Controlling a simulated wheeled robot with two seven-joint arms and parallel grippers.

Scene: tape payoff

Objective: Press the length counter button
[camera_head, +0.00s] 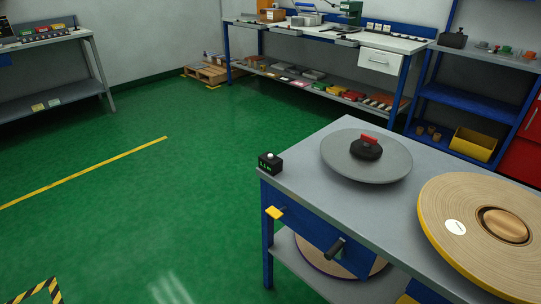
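The length counter (270,162) is a small black box with a green display and a pale round button (269,155) on top. It sits at the near-left corner of the grey-topped blue table (300,184) at the right. Neither of my grippers shows in the head view, so I cannot see how far they are from the counter.
A grey disc (340,160) with a black hub and red handle (369,139) lies behind the counter to the right. A large tape roll (455,200) lies at the right. A yellow tab (274,212) and dark handle (335,248) stick out in front. Green floor (150,210) is clear.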

